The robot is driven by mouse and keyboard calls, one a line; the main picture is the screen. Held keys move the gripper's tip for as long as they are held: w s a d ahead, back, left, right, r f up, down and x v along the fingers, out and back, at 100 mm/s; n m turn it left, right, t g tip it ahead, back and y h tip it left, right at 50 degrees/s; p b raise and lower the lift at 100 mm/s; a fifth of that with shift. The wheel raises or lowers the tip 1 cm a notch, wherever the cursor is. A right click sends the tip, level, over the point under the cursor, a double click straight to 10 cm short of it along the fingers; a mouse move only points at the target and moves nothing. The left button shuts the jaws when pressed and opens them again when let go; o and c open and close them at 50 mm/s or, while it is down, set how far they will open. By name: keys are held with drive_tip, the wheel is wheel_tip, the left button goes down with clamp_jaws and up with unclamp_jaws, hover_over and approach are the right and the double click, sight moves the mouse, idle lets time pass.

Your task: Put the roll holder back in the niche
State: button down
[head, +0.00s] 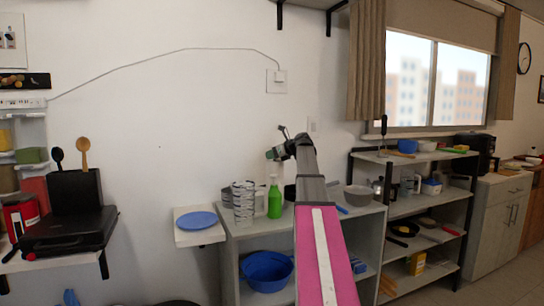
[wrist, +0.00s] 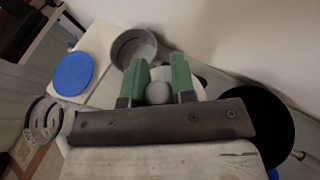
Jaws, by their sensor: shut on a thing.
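My gripper (wrist: 160,85) has two green fingers, and a small grey rounded piece (wrist: 158,92) shows between them. A pale round disc (wrist: 190,80) shows partly behind the fingers; I cannot tell whether it belongs to the same thing. The grey piece may be the roll holder's end, but most of it is hidden. In the head view my gripper (head: 272,154) is in front of the white wall, above the shelf with the green bottle; what it holds is too small to make out. I cannot make out the niche for certain.
A blue plate (head: 197,220) lies on a small white shelf. A grey pot (wrist: 133,47) and a black disc (wrist: 262,130) flank my gripper.

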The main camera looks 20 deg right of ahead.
drive_tip(key=shift+f, duration=0.1)
drive_tip(key=c, duration=1)
unclamp_jaws()
drive_tip(key=shift+o, duration=0.3)
